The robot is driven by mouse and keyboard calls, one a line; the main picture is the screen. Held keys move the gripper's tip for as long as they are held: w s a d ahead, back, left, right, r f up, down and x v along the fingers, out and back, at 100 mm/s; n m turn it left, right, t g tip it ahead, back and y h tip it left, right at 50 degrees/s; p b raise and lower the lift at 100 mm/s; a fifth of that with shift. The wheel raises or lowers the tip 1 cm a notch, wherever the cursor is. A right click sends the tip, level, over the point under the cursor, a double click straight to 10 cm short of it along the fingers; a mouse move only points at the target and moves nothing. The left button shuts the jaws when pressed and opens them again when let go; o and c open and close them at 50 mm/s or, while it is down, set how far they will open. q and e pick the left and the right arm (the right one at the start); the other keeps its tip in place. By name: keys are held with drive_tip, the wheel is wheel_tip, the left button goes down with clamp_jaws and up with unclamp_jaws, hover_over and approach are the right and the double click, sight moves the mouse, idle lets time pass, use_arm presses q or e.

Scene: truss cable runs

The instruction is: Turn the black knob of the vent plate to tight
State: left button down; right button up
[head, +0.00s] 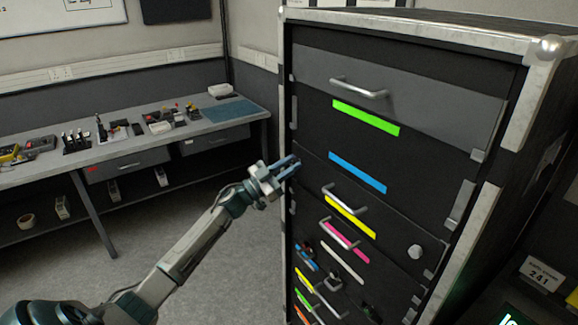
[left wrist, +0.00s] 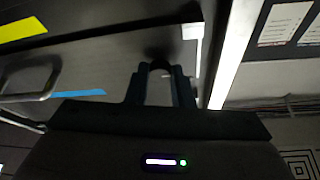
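My left gripper (head: 292,163) is at the left edge of the black rack, beside the dark plate with the blue label (head: 357,172). In the left wrist view its two fingers (left wrist: 159,78) stand apart, with a dark rounded shape (left wrist: 158,66) between their tips. This looks like the black knob, but it is too dark to be sure. I cannot tell whether the fingers press on it. In the head view the gripper covers that spot, and no pointer or mark on the knob can be read. My right gripper is not in view.
The metal-edged rack (head: 288,100) holds drawers with handles (head: 358,90) and coloured labels. A pale knob (head: 415,252) sits lower right on it. A workbench (head: 130,155) with small devices stands at the left. The floor between bench and rack is clear.

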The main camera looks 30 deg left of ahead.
use_arm(q)
drive_tip(key=shift+m, duration=0.7)
drive_tip(key=m+g+h+b, duration=0.1)
drive_tip(key=m, duration=0.2)
drive_tip(key=shift+a+g, duration=0.15)
drive_tip(key=shift+g, duration=0.15)
drive_tip(key=m+g+h+b, duration=0.1)
drive_tip(key=m, duration=0.2)
drive_tip(key=m+g+b, duration=0.1)
drive_tip(key=m, duration=0.3)
drive_tip(key=shift+w+a+r+g+h, duration=0.1)
drive_tip(key=shift+r+g+h, duration=0.05)
drive_tip(key=shift+g+h, duration=0.25)
drive_tip(key=m+g+b, duration=0.1)
drive_tip(key=m+g, duration=0.1)
drive_tip(key=m, duration=0.2)
drive_tip(key=shift+r+m, duration=0.1)
drive_tip(key=shift+m, duration=0.3)
drive_tip(key=m+y, duration=0.1)
drive_tip(key=m, duration=0.1)
drive_tip(key=m+g+b, duration=0.1)
drive_tip(key=m, duration=0.1)
drive_tip(key=shift+r+y, duration=0.15)
drive_tip(key=shift+y, duration=0.25)
drive_tip(key=shift+m, duration=0.3)
